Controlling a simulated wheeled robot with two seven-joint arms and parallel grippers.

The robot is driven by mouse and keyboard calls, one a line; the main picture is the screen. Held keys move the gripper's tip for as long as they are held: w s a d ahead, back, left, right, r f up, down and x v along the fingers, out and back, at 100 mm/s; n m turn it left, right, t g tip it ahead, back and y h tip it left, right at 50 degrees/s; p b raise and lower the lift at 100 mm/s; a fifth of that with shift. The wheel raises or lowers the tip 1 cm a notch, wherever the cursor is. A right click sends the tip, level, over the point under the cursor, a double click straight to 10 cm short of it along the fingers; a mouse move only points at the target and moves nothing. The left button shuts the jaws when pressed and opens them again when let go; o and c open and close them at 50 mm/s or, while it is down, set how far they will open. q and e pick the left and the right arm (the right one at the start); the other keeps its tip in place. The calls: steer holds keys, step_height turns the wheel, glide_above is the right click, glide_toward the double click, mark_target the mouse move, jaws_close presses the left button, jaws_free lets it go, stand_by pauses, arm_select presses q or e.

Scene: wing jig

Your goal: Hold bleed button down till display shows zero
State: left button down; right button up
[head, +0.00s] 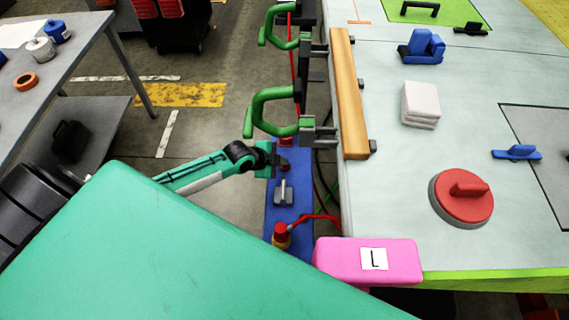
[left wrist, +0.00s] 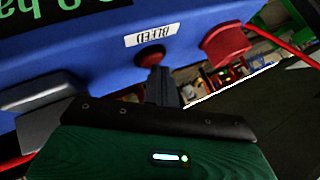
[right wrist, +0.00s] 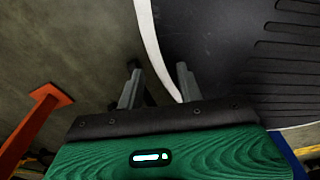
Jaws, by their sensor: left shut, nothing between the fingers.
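The blue panel box (head: 278,238) stands on the floor side of the bench; its face also fills the top of the left wrist view (left wrist: 100,50). There a white BLEED label (left wrist: 153,37) sits by the red bleed button (left wrist: 150,56). My left gripper (left wrist: 160,72) is shut and empty, its fingertips at the button and partly covering it; I cannot tell whether it is pressed in. It also shows in the head view (head: 272,160). Part of the display (left wrist: 55,5) shows upside-down green characters, cut off by the frame edge. My right gripper (right wrist: 160,82) is open and empty.
A red knob (left wrist: 225,42) sits beside the button and a grey part (left wrist: 45,125) lies left. In the head view, green clamps (head: 272,115) and a wooden bar (head: 348,95) line the bench edge. A pink block marked L (head: 335,262) is at the near corner.

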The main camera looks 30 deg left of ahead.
steer(key=shift+d, duration=0.4)
steer(key=shift+a, duration=0.15)
